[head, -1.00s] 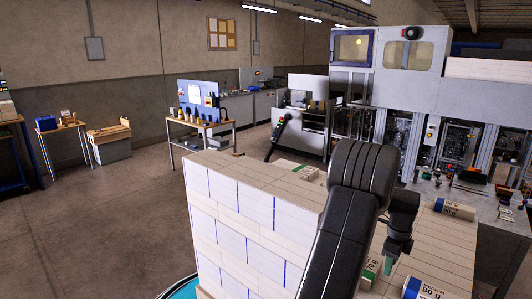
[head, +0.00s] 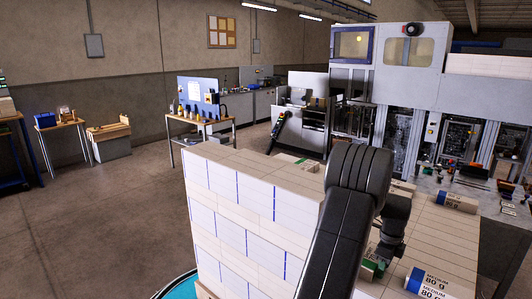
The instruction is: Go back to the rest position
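My arm rises from the bottom centre in the head view and bends over a tall stack of white reams (head: 235,215). My gripper (head: 383,258) hangs at the end of the dark wrist, right of the arm, low over the stack top. Its fingers are mostly hidden, so I cannot tell whether they are open or whether they touch anything. A green-marked ream end (head: 371,268) shows close by it, partly behind the arm. Reams with blue-and-white "80 g" ends lie on the right, one near (head: 428,283) and one farther back (head: 456,202).
A teal round base edge (head: 177,286) shows below the stack. A large grey machine (head: 405,75) with a cluttered worktop stands behind on the right. A table with a blue board (head: 198,92) and small benches (head: 108,140) stand at the back left. The left floor is clear.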

